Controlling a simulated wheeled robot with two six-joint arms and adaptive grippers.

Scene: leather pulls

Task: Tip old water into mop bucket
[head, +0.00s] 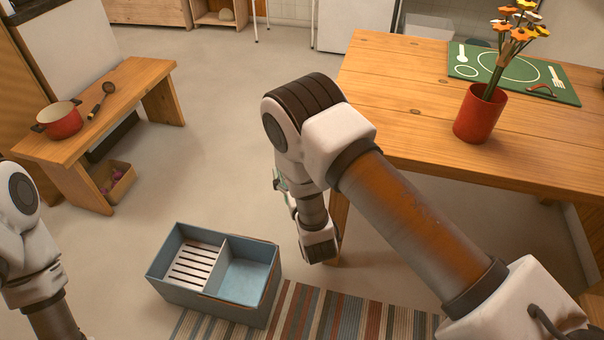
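The mop bucket (190,296) is a blue-grey rectangular box on the floor at lower middle. Its left compartment has a white slatted grate (198,264); its right one (245,281) shows a plain light-blue inside, and I cannot tell if it holds liquid. A red vase (478,114) with orange, yellow and white flowers stands upright on the wooden table at right; any water in it is hidden. My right arm bends down beside the table's near left corner, its end right of the bucket and apart from the vase. Its fingers are not clear. My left arm is at the left edge, its gripper out of frame.
The wooden table (410,115) carries a green placemat (515,72) behind the vase. A striped rug (310,312) lies by the bucket. A low bench (95,122) at left holds a red pot (62,121) and a ladle (102,98). The middle floor is clear.

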